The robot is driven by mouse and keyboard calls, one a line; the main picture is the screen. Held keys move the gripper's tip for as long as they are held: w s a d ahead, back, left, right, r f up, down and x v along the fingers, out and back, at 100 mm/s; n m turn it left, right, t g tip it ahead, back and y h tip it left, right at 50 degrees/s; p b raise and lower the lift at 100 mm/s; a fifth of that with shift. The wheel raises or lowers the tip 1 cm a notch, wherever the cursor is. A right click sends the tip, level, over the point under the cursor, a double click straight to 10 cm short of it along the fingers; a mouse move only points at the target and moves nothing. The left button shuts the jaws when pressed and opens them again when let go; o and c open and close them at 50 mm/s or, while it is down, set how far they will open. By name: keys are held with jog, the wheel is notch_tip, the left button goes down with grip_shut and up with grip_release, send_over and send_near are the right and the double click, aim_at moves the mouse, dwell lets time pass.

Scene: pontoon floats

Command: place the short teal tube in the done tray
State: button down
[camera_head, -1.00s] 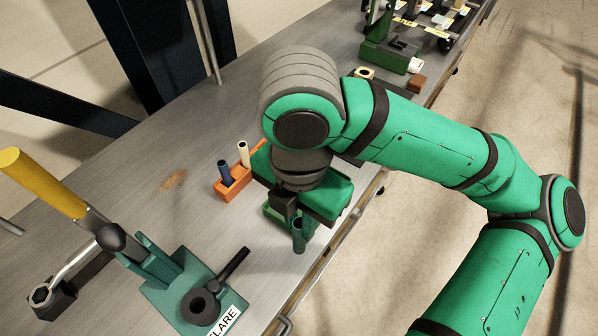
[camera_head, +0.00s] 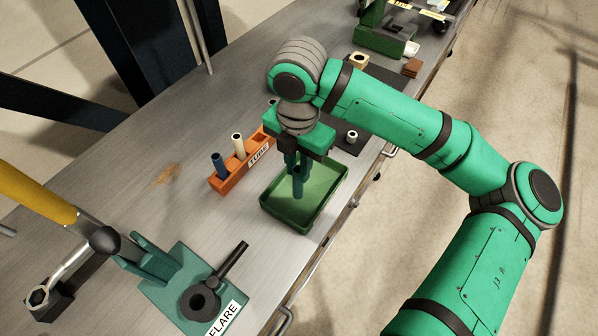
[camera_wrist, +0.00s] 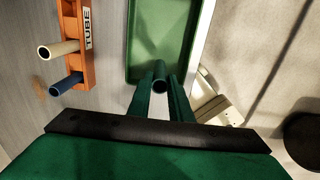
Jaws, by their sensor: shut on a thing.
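My gripper (camera_head: 293,165) is shut on the short teal tube (camera_head: 298,184) and holds it upright, its lower end pointing down. The tube's dark round end shows between the fingers (camera_wrist: 160,98) in the wrist view (camera_wrist: 160,76). The green tray (camera_head: 281,213), with a low rim, lies below the gripper on the bench, and the tube is in front of its inside in the head view. I cannot tell whether the tube touches the tray floor. In the wrist view the tray (camera_wrist: 150,20) looks empty. I see no label on it.
An orange rack (camera_head: 218,183) marked TUBE stands left of the tray, with a blue tube (camera_head: 219,164) and a cream tube (camera_head: 238,145). A teal flaring tool (camera_head: 170,292) stands nearer. A small pale cylinder (camera_head: 351,137) stands on a dark mat. The bench edge is close on the right.

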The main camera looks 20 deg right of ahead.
jog(key=shift+w+d+f, duration=0.2)
jog(key=shift+w+f, duration=0.2)
jog(key=shift+f, duration=0.1)
jog(key=shift+w+f, duration=0.2)
jog(key=shift+f, duration=1.55)
jog(key=c, duration=1.7)
grip_release()
jog(key=shift+o, duration=0.4)
jog(key=shift+r, duration=0.1)
notch_tip(320, 180, up, 12)
